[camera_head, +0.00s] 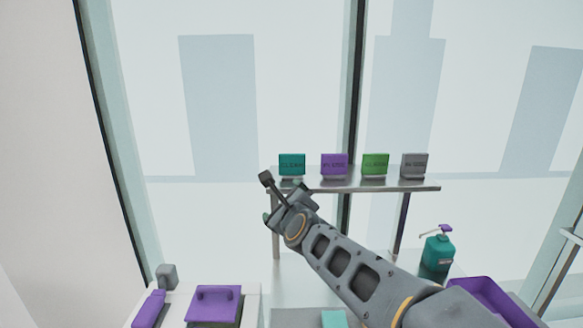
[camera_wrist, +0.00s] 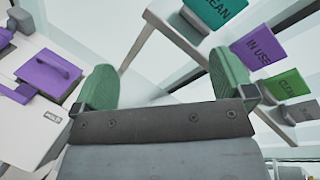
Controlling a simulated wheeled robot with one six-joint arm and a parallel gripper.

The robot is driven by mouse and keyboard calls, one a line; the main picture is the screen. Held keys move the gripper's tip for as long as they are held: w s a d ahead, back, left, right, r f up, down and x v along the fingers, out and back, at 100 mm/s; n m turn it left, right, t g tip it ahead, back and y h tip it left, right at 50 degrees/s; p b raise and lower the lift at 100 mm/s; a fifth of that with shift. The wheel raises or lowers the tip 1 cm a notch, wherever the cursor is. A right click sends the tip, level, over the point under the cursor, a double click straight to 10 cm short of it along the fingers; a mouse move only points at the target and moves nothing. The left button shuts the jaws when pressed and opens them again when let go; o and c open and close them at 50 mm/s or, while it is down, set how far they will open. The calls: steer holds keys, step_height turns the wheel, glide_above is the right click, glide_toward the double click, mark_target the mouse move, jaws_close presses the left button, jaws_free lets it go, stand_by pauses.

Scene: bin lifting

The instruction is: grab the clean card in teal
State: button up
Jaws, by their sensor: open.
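The teal card (camera_head: 292,164) stands upright in a holder at the left end of a metal shelf (camera_head: 400,186). In the wrist view the teal card (camera_wrist: 214,12) reads "CLEAN" and is cut off by the top edge. My gripper (camera_head: 268,198) is just in front of and below the shelf's left end, apart from the card. In the wrist view my gripper's (camera_wrist: 106,88) green finger pads are spread wide with nothing between them.
Beside the teal card stand a purple card (camera_head: 334,165), reading "IN USE" in the wrist view, a green card (camera_head: 375,164) and a grey card (camera_head: 414,165). A teal pump bottle (camera_head: 437,255) stands lower right. A purple-lidded box (camera_head: 214,305) sits lower left. Glass panels stand behind.

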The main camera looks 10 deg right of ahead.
step_height(320, 180, up, 4)
steer(key=w+d+m+t+h, duration=0.2)
steer(key=w+m+h, duration=0.1)
steer(key=m, duration=0.6)
steer(key=m+h+p, duration=0.2)
steer(key=m+p, duration=0.1)
glide_toward(292, 161)
steer(key=x, duration=0.5)
steer(key=shift+r, duration=0.3)
steer(key=shift+n+y, duration=0.3)
steer(key=shift+y, duration=0.1)
steer(key=shift+w+d+f+p, duration=0.15)
steer(key=shift+w+p, duration=0.25)
steer(key=shift+w, duration=0.55)
steer(key=shift+w+d+p, duration=0.3)
steer(key=shift+w+p, duration=0.1)
steer(key=shift+w, duration=0.55)
steer(key=shift+w+d+f+p, duration=0.15)
steer(key=shift+w+p, duration=0.25)
steer(key=shift+w, duration=0.6)
steer(key=shift+r, duration=0.1)
steer(key=c, duration=0.8)
steer(key=shift+o, duration=0.2)
